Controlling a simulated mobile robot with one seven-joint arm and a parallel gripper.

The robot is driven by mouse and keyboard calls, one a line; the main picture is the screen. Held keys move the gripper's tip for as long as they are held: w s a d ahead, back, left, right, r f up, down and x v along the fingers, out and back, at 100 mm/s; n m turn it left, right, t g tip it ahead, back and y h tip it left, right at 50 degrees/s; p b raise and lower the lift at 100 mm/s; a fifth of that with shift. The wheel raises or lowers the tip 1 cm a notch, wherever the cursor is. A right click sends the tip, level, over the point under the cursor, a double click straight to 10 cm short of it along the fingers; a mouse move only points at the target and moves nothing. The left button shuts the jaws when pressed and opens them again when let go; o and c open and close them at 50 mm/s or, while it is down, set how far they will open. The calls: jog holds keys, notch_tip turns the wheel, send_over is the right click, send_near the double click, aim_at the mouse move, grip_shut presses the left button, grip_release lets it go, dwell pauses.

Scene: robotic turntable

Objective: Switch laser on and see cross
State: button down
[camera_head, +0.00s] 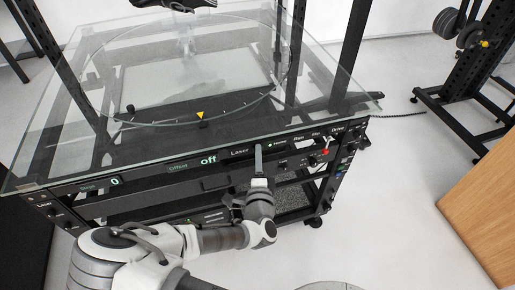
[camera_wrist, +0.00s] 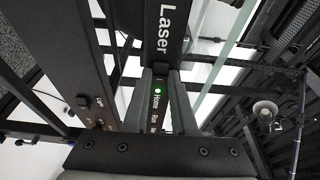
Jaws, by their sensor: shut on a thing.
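The turntable's black front panel (camera_head: 150,176) has a display reading "off" (camera_head: 208,159). The white "Laser" label (camera_head: 239,153) is just right of it. The label shows large in the wrist view (camera_wrist: 166,28). My gripper (camera_head: 258,150) is at the panel, just right of that label. In the wrist view, the fingers of my gripper (camera_wrist: 160,78) are shut on a part of the panel beside the lit green "Home" lamp (camera_wrist: 158,91). The exact part held is hidden between the fingertips. I see no laser cross on the glass tabletop (camera_head: 60,150).
A yellow triangular marker (camera_head: 200,115) lies at the turntable circle's front. A red control (camera_head: 326,152) sits at the panel's right, and black uprights rise through the glass. A weight rack (camera_head: 480,90) and wooden box (camera_head: 485,215) stand right. The floor between is clear.

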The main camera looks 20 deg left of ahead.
jog(key=y+p, duration=0.1)
jog(key=n+g+y+p, duration=0.1)
jog(key=p, duration=0.1)
jog(key=n+y+p, duration=0.1)
jog(key=p, duration=0.1)
jog(key=shift+w+d+r+g, duration=0.2)
jog(key=shift+w+d+g, duration=0.05)
jog(key=shift+g, duration=0.05)
jog(key=c, duration=0.7)
grip_release()
jog(key=shift+f, duration=0.1)
jog(key=shift+s+d, duration=0.1)
jog(key=shift+s, duration=0.1)
